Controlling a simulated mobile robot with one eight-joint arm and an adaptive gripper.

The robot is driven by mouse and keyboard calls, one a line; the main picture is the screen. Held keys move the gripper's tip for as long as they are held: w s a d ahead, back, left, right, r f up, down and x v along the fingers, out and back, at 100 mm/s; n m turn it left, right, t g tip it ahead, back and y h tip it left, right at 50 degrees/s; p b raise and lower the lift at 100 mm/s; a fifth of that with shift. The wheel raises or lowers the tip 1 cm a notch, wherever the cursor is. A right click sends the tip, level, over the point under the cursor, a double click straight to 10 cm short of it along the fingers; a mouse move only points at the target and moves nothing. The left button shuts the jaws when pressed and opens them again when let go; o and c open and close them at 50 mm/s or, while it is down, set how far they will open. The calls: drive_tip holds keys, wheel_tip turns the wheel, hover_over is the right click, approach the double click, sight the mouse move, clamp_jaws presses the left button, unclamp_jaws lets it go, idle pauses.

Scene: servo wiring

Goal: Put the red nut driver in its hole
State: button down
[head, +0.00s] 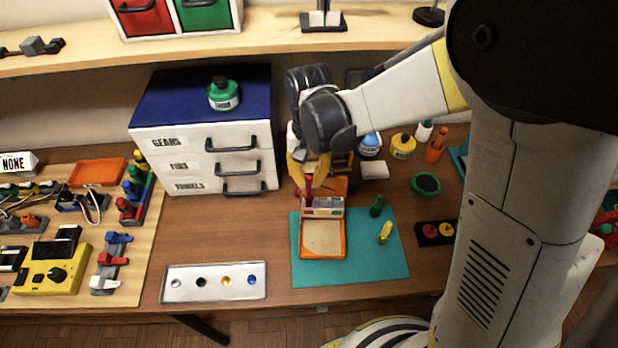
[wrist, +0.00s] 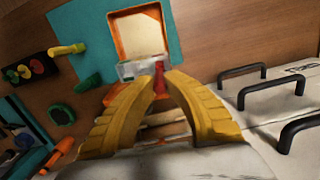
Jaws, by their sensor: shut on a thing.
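My gripper (head: 308,178) points down over the back of the teal mat (head: 380,267), its yellow fingers shut on the red nut driver (head: 308,188). The red driver also shows between the fingertips in the wrist view (wrist: 159,79). It looks roughly upright, at the left part of a pale rack (head: 325,210) with coloured marks. Its lower end is hidden, and I cannot tell whether it is in a hole. A green driver (head: 377,205) and a yellow driver (head: 385,233) are on the mat to the right of the rack.
An orange-rimmed tray (head: 343,244) lies in front of the rack. A white drawer cabinet (head: 188,143) with dark handles stands to the left. Bottles, including a yellow one (head: 403,146), and a green bowl (head: 426,186) stand to the right.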

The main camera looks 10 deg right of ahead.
drive_tip(key=shift+f+b, duration=0.5)
drive_tip(key=shift+f, duration=0.2)
drive_tip(key=c, duration=0.9)
unclamp_jaws()
drive_tip(key=shift+r, duration=0.1)
drive_tip(key=shift+w+r+p, duration=0.15)
drive_tip(key=shift+r+p, duration=2.3)
drive_tip(key=shift+r, duration=1)
drive_tip(key=s+d+t+b, duration=0.2)
drive_tip(key=s+d+b, duration=0.1)
drive_tip(key=d+b, duration=0.1)
drive_tip(key=s+d+n+t+b, duration=0.1)
drive_tip(key=s+d+t+b, duration=0.2)
drive_tip(key=s+d+b, duration=0.1)
drive_tip(key=s+d+t+b, duration=0.3)
drive_tip(key=s+d+b, duration=0.1)
drive_tip(key=d, duration=0.1)
drive_tip(key=shift+d+r, duration=0.1)
drive_tip(key=shift+d, duration=0.15)
